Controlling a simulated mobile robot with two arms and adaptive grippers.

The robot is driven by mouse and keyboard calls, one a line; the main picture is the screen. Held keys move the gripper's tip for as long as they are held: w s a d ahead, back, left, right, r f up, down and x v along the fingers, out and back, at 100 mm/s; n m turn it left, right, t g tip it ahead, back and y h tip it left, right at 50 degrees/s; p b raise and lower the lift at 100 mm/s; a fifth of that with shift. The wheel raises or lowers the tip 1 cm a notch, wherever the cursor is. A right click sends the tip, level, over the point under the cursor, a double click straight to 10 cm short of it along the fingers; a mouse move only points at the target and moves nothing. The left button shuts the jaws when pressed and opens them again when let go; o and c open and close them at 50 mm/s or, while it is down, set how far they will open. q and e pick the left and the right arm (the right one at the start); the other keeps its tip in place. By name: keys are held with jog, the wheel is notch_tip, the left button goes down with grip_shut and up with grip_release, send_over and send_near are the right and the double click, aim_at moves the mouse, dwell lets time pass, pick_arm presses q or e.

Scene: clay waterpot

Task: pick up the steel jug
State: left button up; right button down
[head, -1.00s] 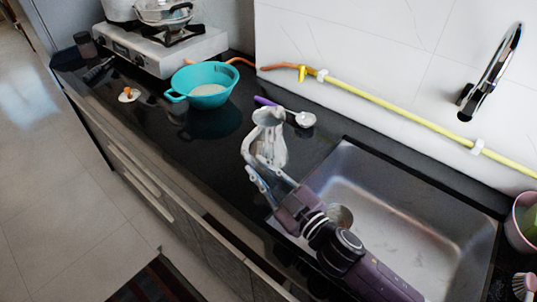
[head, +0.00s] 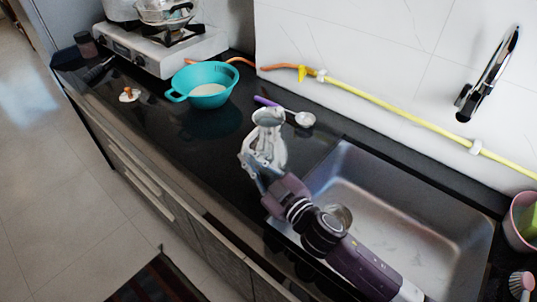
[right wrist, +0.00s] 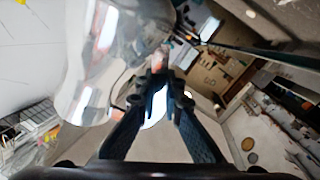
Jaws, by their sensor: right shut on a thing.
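The steel jug (head: 268,132) stands upright on the black counter, left of the sink. Its shiny body (right wrist: 105,60) fills the upper left of the right wrist view. My right gripper (head: 252,163) is at the jug's near side and covers its lower part. Its fingers are closed together at the jug's handle side, and the fingertips (right wrist: 161,82) meet close beside the body in the right wrist view. The exact contact on the handle is partly hidden. My left gripper is not in view.
A teal colander (head: 205,88) is on the counter to the left. A purple-handled ladle (head: 303,118) lies just behind the jug. The steel sink (head: 385,190) is at the right, with a small metal bowl (head: 340,214) in it. A yellow hose (head: 400,108) runs along the wall.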

jog(key=shift+r, duration=0.15)
notch_tip(320, 180, up, 20)
jog(key=p, duration=0.3)
dwell(0.4)
dwell(0.4)
